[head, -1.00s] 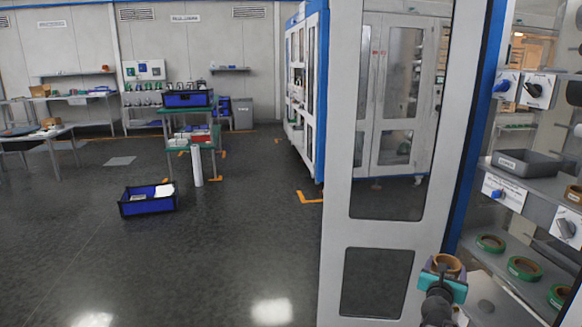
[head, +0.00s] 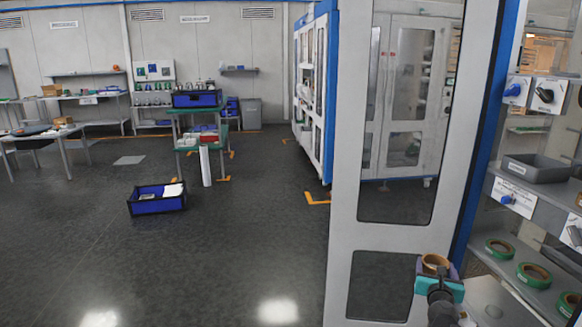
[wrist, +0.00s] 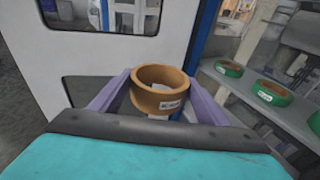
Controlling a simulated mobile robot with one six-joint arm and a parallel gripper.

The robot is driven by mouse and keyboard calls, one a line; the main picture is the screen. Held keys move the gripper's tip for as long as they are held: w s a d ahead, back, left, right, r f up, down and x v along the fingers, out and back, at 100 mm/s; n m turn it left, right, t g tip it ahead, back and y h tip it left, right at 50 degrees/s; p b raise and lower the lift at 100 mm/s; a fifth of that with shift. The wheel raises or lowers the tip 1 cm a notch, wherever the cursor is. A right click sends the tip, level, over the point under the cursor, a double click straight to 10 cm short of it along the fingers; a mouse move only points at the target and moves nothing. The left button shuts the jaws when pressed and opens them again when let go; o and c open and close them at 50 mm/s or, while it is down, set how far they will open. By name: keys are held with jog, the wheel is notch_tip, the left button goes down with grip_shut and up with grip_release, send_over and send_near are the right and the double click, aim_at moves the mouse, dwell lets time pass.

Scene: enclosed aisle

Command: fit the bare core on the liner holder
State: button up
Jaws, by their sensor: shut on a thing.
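The bare core is a brown cardboard ring (wrist: 160,92) with a small white label. In the wrist view it sits between the two purple fingers of my gripper (wrist: 158,98), which are shut on its sides. In the head view the core (head: 435,263) shows at the end of my arm at the lower right, in front of the white cabinet panel. The core looks roughly upright, with its open top visible. I cannot tell which thing is the liner holder; blue and dark knobs (head: 543,95) stick out from white plates at the right.
A white panel (head: 340,220) with dark windows stands just left of my gripper. Green-wrapped rolls (head: 534,275) lie on a low shelf at the right, under a grey tray (head: 540,168). A blue crate (head: 157,199) lies on the floor at the left. The floor there is mostly open.

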aim_at(426, 266)
jog(key=shift+w+a+r+n+t+y+p, duration=0.1)
jog(key=shift+w+a+n+y, duration=0.15)
jog(key=shift+a, duration=0.25)
jog(key=shift+w+a+r+n+t+y+p, duration=0.1)
jog(key=shift+a+n+y, duration=0.1)
jog(key=shift+a+y, duration=0.25)
jog(key=shift+w+a+n+t+y+p, duration=0.1)
jog(key=shift+w+a+n+y, duration=0.15)
jog(key=shift+a, duration=0.35)
jog(key=s+a+n+y+p, duration=0.1)
jog(key=a+n+y, duration=0.75)
jog(key=a, duration=0.65)
jog(key=s+a+n+g+y, duration=0.5)
jog(key=s+a+y, duration=0.3)
jog(key=a, duration=0.3)
jog(key=shift+s+a+r+g+y, duration=0.3)
jog(key=shift+g+y, duration=0.1)
jog(key=shift+g, duration=0.3)
jog(key=shift+d+n, duration=0.15)
jog(key=shift+n, duration=0.1)
jog(key=d, duration=0.7)
